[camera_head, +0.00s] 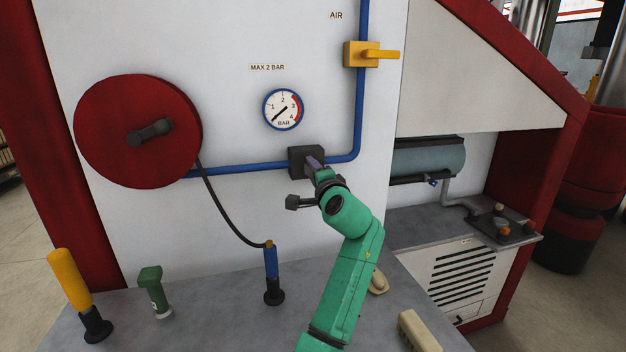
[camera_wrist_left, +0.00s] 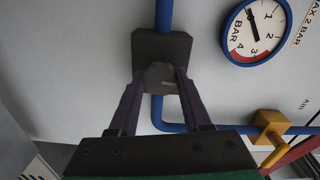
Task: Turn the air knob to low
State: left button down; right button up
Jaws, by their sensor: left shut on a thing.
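The air knob (camera_wrist_left: 160,77) is a round dark grey knob on a dark square block (camera_head: 297,161) in the blue pipe on the white panel. In the left wrist view a light mark on the knob points toward the right. My left gripper (camera_head: 315,163) is shut on the knob, with one finger on each side of it; the fingers (camera_wrist_left: 157,87) also show in the left wrist view. In the head view the gripper hides most of the knob. The gauge (camera_head: 283,109) above has its needle toward the lower left, below 1. My right gripper is not in view.
A yellow valve lever (camera_head: 381,55) lies sideways across the vertical pipe (camera_head: 361,100). A red hose reel (camera_head: 130,130) is at left. On the grey bench (camera_head: 215,310) stand a yellow-handled tool (camera_head: 70,280), a green object (camera_head: 152,290) and a blue-handled tool (camera_head: 271,265).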

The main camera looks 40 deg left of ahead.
pick_arm(q)
jog(key=shift+r+n+b, duration=0.3)
jog(key=shift+n, duration=0.2)
jog(key=shift+c, duration=2.3)
grip_release()
jog(key=shift+o, duration=0.5)
jog(key=shift+w+f, duration=0.15)
jog(key=shift+f, duration=0.05)
jog(key=b+v, duration=0.3)
jog(key=v, duration=1.1)
jog(key=shift+d+b, duration=0.2)
jog(key=shift+b, duration=0.15)
